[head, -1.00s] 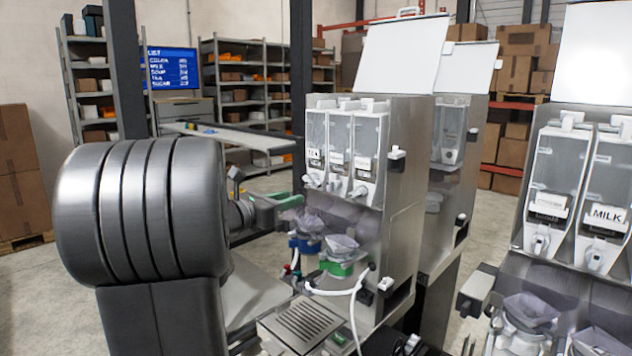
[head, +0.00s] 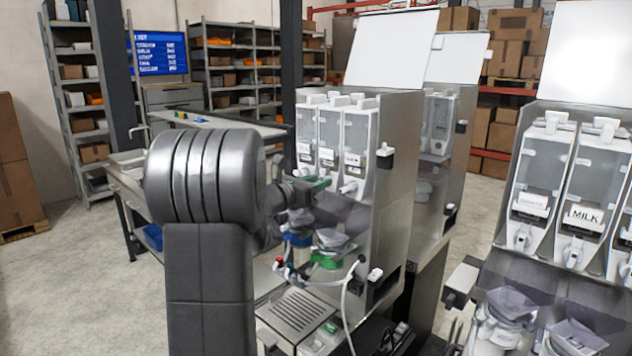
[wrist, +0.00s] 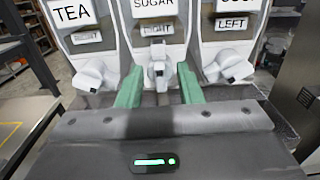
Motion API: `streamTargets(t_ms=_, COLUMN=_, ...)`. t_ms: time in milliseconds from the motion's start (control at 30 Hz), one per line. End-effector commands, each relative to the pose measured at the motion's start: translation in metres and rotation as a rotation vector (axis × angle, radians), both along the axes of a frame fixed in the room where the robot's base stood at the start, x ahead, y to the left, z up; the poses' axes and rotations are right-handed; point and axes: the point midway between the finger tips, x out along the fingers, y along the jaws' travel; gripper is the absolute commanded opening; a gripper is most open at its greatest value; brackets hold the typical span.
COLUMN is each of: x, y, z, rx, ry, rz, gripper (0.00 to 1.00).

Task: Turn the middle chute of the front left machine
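The front left machine (head: 398,150) is a steel dispenser with three clear canisters and white chutes. In the wrist view the middle canister reads SUGAR, with a small RIGHT label (wrist: 157,28) above the middle chute (wrist: 160,72). The chute on the left (wrist: 88,74), under TEA, and the chute on the right (wrist: 222,65) turn out to the sides. My gripper (wrist: 160,92) has its green fingers apart, one on each side of the middle chute. Whether they touch it is unclear. In the head view my gripper (head: 318,184) is at the chute row, partly hidden by my arm.
Below the chutes are bowls with blue and green parts (head: 328,262), a white hose and a drip grate (head: 297,307). A second machine (head: 445,170) stands behind. Another machine with a MILK label (head: 587,216) stands at the right. Open floor lies at the left.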

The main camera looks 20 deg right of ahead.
Motion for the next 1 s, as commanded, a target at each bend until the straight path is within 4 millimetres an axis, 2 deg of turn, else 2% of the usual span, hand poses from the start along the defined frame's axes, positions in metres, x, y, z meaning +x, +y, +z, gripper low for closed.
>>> streamTargets(t_ms=100, x=0.0, y=0.0001, z=-0.0002, rx=0.0, ry=0.0, rz=0.0, gripper=0.33)
streamTargets(t_ms=233, x=-0.0001, y=0.0003, z=-0.0002, rx=0.0, ry=0.0, rz=0.0, gripper=0.07)
streamTargets(t_ms=267, x=-0.0001, y=0.0002, z=-0.0002, rx=0.0, ry=0.0, rz=0.0, gripper=0.04)
streamTargets(t_ms=667, x=-0.0001, y=0.0004, z=-0.0048, rx=0.025, ry=-0.063, rz=0.001, gripper=0.04)
streamTargets(t_ms=1000, x=-0.0011, y=0.0004, z=-0.0092, rx=0.115, ry=-0.283, rz=0.001, gripper=0.04)
